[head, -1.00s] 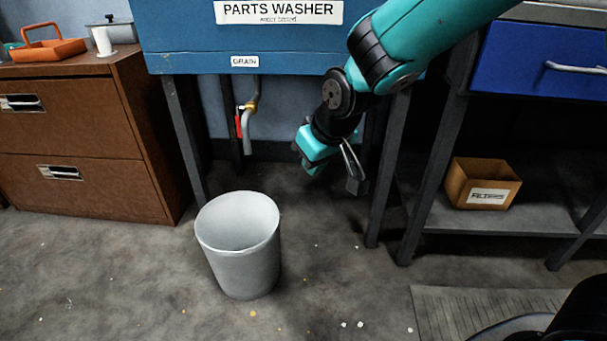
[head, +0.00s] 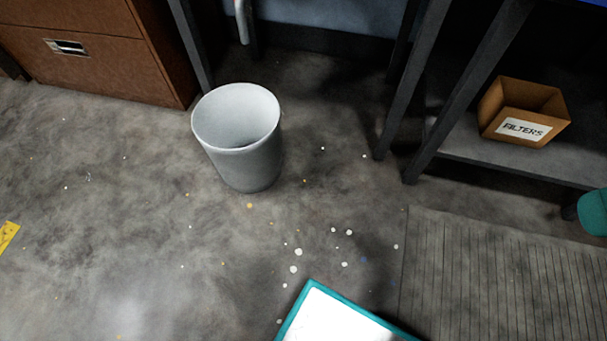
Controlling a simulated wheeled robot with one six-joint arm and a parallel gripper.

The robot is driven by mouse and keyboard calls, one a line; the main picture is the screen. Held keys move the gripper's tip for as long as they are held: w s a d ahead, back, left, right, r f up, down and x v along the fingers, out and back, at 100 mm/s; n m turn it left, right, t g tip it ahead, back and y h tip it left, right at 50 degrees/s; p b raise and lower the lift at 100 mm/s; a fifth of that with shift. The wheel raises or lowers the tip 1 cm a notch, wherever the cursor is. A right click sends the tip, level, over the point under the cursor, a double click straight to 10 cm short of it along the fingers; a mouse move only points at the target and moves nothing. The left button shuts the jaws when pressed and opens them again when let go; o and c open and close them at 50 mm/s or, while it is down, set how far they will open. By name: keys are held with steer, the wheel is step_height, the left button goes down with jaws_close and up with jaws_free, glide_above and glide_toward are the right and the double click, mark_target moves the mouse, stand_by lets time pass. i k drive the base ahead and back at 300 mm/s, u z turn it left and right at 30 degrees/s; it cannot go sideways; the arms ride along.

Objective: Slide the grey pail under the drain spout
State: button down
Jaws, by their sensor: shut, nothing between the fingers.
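The grey pail (head: 237,160) stands upright and open on the concrete floor, left of the middle in the head view. It looks empty, though its bottom is hidden. The lower end of the drain spout (head: 243,22) shows at the top edge, behind the pail in the picture. The pail stands out in front of the spout, nearer to me. The rest of the spout is cut off by the frame. My gripper is not in view; a teal part at the right edge looks like my arm.
Dark table legs (head: 408,95) stand right of the pail. A brown cabinet (head: 130,60) is at the upper left. A filters box (head: 523,110) sits on a low shelf at the right. A ribbed mat (head: 480,275) lies at the lower right. The floor around the pail is clear.

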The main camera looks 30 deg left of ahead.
mark_target(237, 124)
steer(key=z, duration=2.15)
steer(key=k, duration=1.8)
steer(key=u, duration=1.55)
